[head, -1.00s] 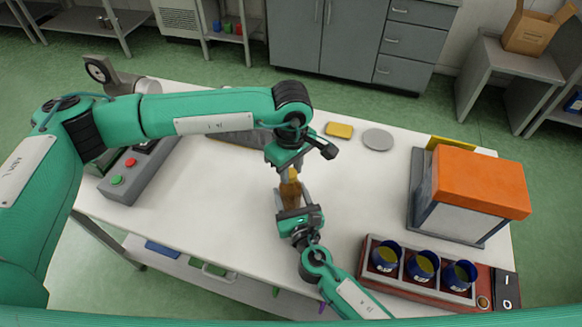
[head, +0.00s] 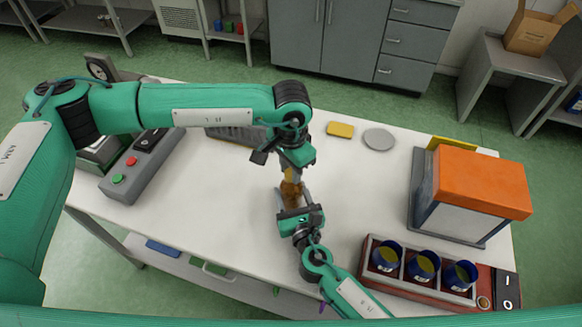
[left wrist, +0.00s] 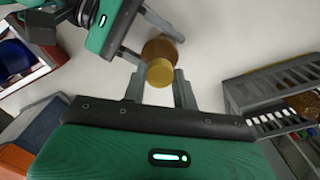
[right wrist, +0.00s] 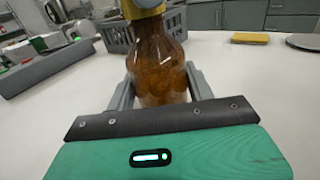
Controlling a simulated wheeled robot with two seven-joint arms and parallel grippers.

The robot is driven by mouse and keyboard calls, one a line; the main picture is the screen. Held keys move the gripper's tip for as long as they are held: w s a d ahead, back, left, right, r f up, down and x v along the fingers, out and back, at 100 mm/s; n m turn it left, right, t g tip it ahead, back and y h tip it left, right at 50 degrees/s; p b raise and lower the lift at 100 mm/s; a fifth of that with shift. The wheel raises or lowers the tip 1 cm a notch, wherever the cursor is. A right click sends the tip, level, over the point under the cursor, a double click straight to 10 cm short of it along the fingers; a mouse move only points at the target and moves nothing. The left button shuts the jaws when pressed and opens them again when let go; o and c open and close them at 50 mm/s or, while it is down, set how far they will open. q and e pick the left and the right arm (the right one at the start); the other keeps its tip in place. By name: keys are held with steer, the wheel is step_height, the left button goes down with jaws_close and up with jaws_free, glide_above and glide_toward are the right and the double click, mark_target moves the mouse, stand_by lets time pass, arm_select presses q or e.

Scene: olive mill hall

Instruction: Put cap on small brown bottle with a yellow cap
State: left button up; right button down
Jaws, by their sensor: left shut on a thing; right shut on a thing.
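The small brown bottle (head: 291,190) is upright above the middle of the table, and its glass body fills the middle of the right wrist view (right wrist: 158,62). My right gripper (head: 293,201) is shut around the bottle's body from the front. The yellow cap (left wrist: 160,72) is at the bottle's mouth, and its lower part shows at the top of the right wrist view (right wrist: 143,5). My left gripper (left wrist: 160,85) points down from above and is shut on the cap. The contact between cap and neck is not clearly visible.
A grey crate (left wrist: 270,95) stands behind the bottle. A yellow block (head: 340,130) and grey disc (head: 378,139) lie at the back. An orange-topped box (head: 480,183) and a tray (head: 362,262) with blue cups are right. A button panel (head: 130,185) is left. Table space around the bottle is clear.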

arm_select(q)
steer(key=m, duration=0.3)
steer(key=o, duration=0.9)
steer(key=shift+r, duration=2.3)
steer(key=shift+c, duration=0.2)
